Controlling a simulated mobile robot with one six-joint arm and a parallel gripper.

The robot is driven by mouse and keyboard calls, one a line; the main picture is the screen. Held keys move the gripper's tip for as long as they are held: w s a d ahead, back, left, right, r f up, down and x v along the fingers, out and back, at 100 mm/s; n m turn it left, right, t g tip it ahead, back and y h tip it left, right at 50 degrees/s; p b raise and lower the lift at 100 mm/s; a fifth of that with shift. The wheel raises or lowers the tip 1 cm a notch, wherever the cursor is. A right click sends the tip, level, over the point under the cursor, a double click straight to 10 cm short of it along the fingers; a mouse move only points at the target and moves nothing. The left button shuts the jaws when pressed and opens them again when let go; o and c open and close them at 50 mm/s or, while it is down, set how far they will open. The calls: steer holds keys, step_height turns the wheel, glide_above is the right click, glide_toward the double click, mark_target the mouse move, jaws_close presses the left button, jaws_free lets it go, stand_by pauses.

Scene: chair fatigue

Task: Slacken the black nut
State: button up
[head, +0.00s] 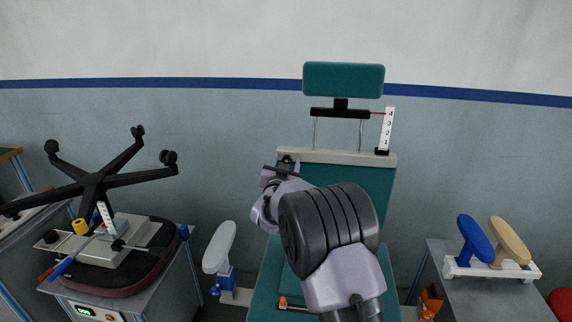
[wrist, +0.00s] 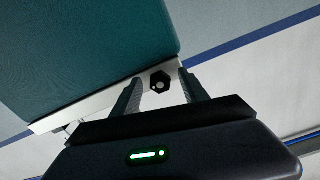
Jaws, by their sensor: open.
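The black nut (wrist: 159,82) shows in the wrist view as a dark faceted knob with a pale centre. It sits at the edge of a white bar (wrist: 95,103) beside the teal backrest (wrist: 100,50). My gripper (wrist: 161,76) is open, with one finger on each side of the nut; I cannot tell whether either finger touches it. In the head view, my gripper (head: 284,168) is at the upper left corner of the teal chair back (head: 345,177), by the white crossbar (head: 350,157). My arm hides much of the chair there, and the nut is not clear.
A teal headrest (head: 343,79) stands on two posts above the crossbar, with a numbered scale (head: 387,130) to its right. A white armrest (head: 219,248) is at the left. An upturned chair base (head: 95,183) lies on a left bench. Blue and tan pads (head: 474,240) stand at right.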

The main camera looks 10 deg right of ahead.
jaws_close()
